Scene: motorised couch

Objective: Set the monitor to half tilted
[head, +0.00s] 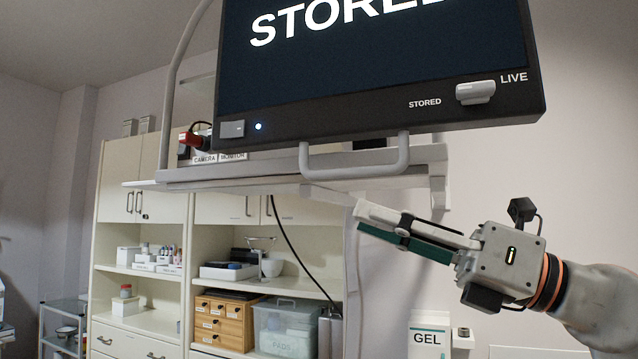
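The monitor (375,65) fills the upper middle of the head view. Its dark screen reads "STORED" and its top is cut off by the frame. A grey handle bar (357,170) hangs under its lower edge. A light grey switch (475,92) sits between the labels STORED and LIVE, and a small light glows at lower left. My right gripper (362,217) is below and right of the handle, pointing left, apart from it and with nothing seen in it. Its fingers look close together, but the side angle hides the gap. My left gripper is not in view.
A shelf (300,180) with CAMERA and MONITOR labels and a red plug (197,138) lies behind the monitor. A black cable (292,240) hangs below. A cabinet (142,235) stands behind at left.

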